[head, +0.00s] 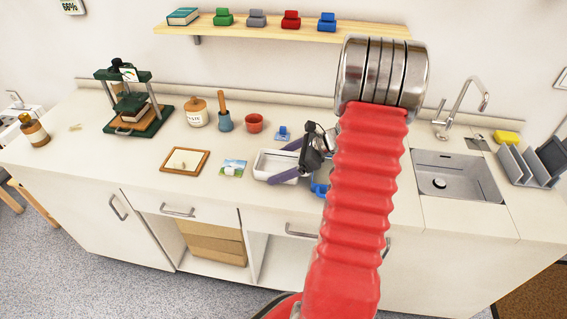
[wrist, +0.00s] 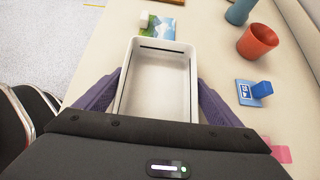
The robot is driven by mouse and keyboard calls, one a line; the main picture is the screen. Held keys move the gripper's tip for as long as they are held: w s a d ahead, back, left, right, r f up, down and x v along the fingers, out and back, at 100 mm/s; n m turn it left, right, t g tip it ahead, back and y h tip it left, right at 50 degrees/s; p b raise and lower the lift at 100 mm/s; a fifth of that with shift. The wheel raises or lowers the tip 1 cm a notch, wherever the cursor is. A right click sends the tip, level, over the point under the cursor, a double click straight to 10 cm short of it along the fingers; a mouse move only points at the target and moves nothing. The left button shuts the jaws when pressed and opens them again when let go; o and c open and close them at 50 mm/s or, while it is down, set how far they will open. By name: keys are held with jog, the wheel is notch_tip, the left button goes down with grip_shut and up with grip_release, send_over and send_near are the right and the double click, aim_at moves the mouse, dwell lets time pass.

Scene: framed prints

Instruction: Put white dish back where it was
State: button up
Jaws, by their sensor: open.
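The white dish (head: 264,163), a rectangular open tray, is on the pale counter, left of my red arm. It looks empty in the wrist view (wrist: 155,82), with a dark slot-like mark along its far wall. My gripper (head: 279,164) is at the dish, its two purple fingers spread along the dish's two long sides. In the wrist view my gripper (wrist: 157,88) straddles the dish, one finger on the left and one on the right. Whether the fingers touch the walls is not clear. The near end of the dish is hidden by my gripper body.
A landscape print (head: 233,168) with a small pale block and a wooden frame (head: 185,161) lie left of the dish. A red cup (head: 255,123), a mortar (head: 225,120) and a blue stamp-like piece (head: 283,133) stand behind. A sink (head: 458,178) is at right.

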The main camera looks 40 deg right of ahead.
jog(key=shift+s+a+f, duration=0.2)
jog(key=shift+a+f, duration=0.15)
jog(key=shift+f, duration=0.05)
jog(key=shift+r, duration=0.45)
jog(key=v, duration=1.2)
jog(key=shift+w+d+r, duration=0.15)
jog(key=shift+d+r, duration=0.05)
jog(key=shift+r, duration=0.2)
